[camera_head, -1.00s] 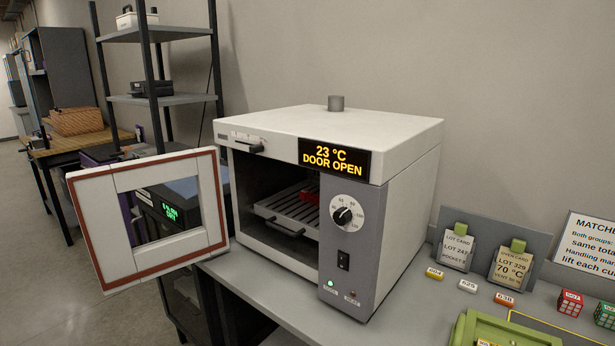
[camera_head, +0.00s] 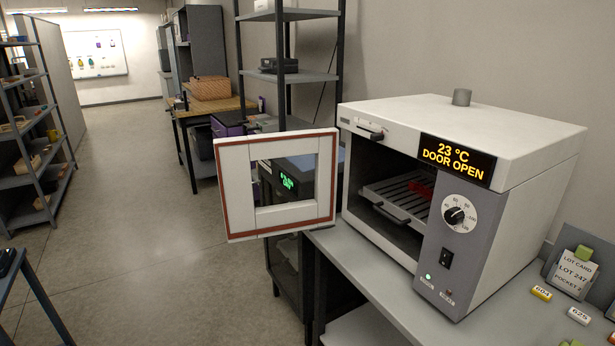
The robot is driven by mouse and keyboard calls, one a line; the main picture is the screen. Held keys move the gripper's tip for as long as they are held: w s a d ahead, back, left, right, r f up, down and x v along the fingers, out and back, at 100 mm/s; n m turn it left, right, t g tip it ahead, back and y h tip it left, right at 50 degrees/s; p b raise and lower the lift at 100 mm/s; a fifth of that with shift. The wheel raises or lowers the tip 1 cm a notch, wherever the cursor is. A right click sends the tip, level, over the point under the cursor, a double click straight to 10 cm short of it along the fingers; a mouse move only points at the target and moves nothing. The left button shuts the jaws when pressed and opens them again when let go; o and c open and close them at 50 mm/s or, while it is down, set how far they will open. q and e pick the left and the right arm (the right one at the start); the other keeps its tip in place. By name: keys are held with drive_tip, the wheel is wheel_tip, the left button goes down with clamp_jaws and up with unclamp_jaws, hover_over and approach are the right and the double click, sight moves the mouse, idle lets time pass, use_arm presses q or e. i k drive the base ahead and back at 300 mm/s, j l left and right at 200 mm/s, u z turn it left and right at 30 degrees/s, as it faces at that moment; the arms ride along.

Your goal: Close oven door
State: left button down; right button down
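The white and grey oven (camera_head: 470,150) stands on the bench at the right. Its display (camera_head: 457,160) reads 23 °C, DOOR OPEN. The oven door (camera_head: 236,192), a white framed panel with a reddish seal and a window, is swung wide open to the left of the oven. Inside the dark cavity a slatted rack (camera_head: 398,195) holds a red object (camera_head: 420,188), partly hidden by the control panel. Neither of my grippers is in view.
The grey bench (camera_head: 375,287) carries a lot card (camera_head: 575,272) and small numbered tags at the right. A dark shelf rack (camera_head: 290,75) stands behind the door. Open floor (camera_head: 130,240) lies to the left. A dark blue-legged table (camera_head: 30,290) is at the lower left.

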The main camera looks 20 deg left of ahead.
sight(233, 155)
drive_tip(key=k, duration=0.8)
drive_tip(key=k+z, duration=0.15)
drive_tip(key=z, duration=0.2)
drive_tip(key=k+z, duration=0.15)
drive_tip(key=z, duration=0.25)
drive_tip(key=k+l+z, duration=0.15)
drive_tip(key=z, duration=0.2)
drive_tip(key=j+z, duration=0.15)
drive_tip(key=z, duration=0.25)
drive_tip(key=j+z, duration=0.15)
drive_tip(key=z, duration=0.25)
drive_tip(key=j+z, duration=0.2)
drive_tip(key=z, duration=0.2)
drive_tip(key=k+j, duration=0.1)
drive_tip(key=j, duration=0.55)
drive_tip(key=k+j, duration=0.1)
drive_tip(key=j, duration=0.6)
drive_tip(key=k+j, duration=0.1)
drive_tip(key=j, duration=0.55)
drive_tip(key=k+j, duration=0.15)
drive_tip(key=j, duration=0.55)
drive_tip(key=k+j, duration=0.1)
drive_tip(key=j, duration=0.55)
drive_tip(key=k+j, duration=0.1)
drive_tip(key=j, duration=0.55)
drive_tip(key=k+j, duration=0.1)
drive_tip(key=j, duration=0.6)
drive_tip(key=k+j, duration=0.1)
drive_tip(key=j, duration=0.55)
